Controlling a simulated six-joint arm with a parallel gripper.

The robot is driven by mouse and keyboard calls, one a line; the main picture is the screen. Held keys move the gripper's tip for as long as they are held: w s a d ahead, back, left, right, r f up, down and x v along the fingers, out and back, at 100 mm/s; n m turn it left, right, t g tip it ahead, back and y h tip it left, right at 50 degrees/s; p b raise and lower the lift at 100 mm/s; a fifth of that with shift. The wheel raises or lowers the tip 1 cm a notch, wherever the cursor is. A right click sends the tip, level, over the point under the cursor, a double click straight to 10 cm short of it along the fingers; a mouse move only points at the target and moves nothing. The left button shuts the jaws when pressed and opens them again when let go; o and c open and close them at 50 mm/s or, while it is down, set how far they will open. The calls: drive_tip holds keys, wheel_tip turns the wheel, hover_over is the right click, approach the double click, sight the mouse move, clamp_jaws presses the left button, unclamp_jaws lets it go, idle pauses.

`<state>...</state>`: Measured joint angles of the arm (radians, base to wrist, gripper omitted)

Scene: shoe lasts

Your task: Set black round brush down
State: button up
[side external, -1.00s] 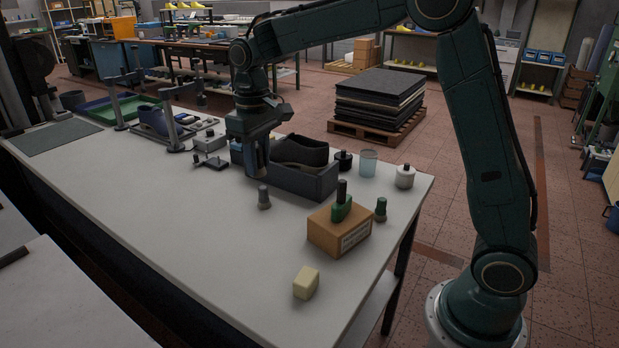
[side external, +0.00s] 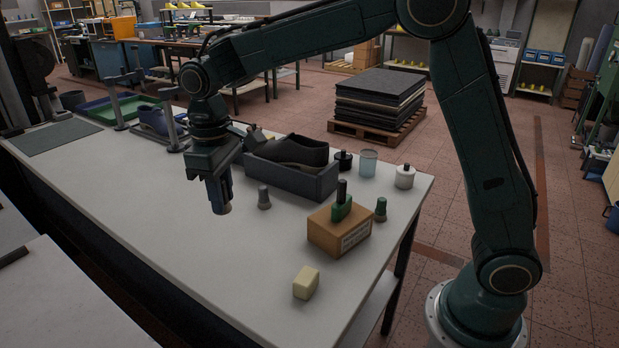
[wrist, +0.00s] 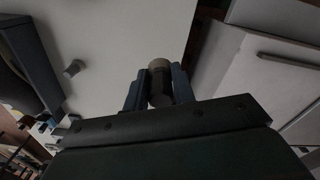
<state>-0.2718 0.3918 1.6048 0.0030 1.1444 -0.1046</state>
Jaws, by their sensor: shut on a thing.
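My gripper (side external: 220,194) is shut on the black round brush. In the wrist view the brush (wrist: 160,82) sits between the two fingers (wrist: 159,88), its dark body nearest the camera and its pale end pointing away. In the side view only the brush's lower end (side external: 222,209) shows below the fingers, just above or at the white bench top (side external: 150,240); I cannot tell whether it touches. The fingers hide the rest of it.
The bench's front-left area is clear.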

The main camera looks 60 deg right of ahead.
hover_over(237, 280)
wheel_tip(237, 280, down, 14)
drive_tip(key=shift+f, duration=0.1)
idle(0.3)
drive_tip(key=shift+f, duration=2.1)
drive_tip(key=o, duration=1)
drive_tip(key=shift+f, duration=0.1)
drive_tip(key=shift+r, duration=6.15)
